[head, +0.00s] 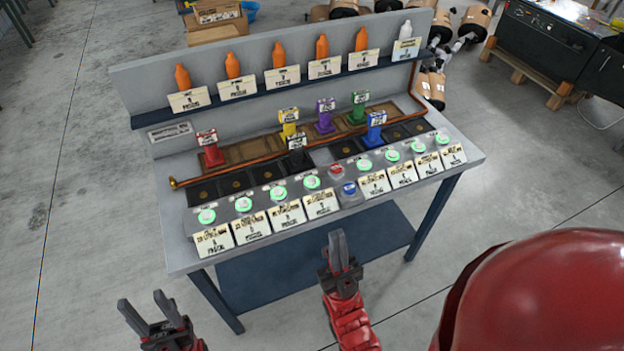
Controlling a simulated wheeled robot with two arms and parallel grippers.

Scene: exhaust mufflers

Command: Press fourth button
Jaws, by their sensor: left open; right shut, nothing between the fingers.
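A row of lit green buttons runs along the front of the workbench panel. Counting from the left, the fourth button (312,182) is green and has a cream label card (321,203) in front of it. To its right are a red button (337,171) and a blue button (349,189). My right gripper (338,240) is shut and empty, upright in front of the bench, below the blue button in the picture and apart from the buttons. My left gripper (147,302) is open and empty at the lower left, away from the bench.
Coloured stamp-like blocks, such as a red one (211,152) and a blue one (374,132), stand behind the buttons. A copper pipe (250,163) crosses the bench. Orange bottles (278,56) line the upper shelf. Floor in front of the bench is clear.

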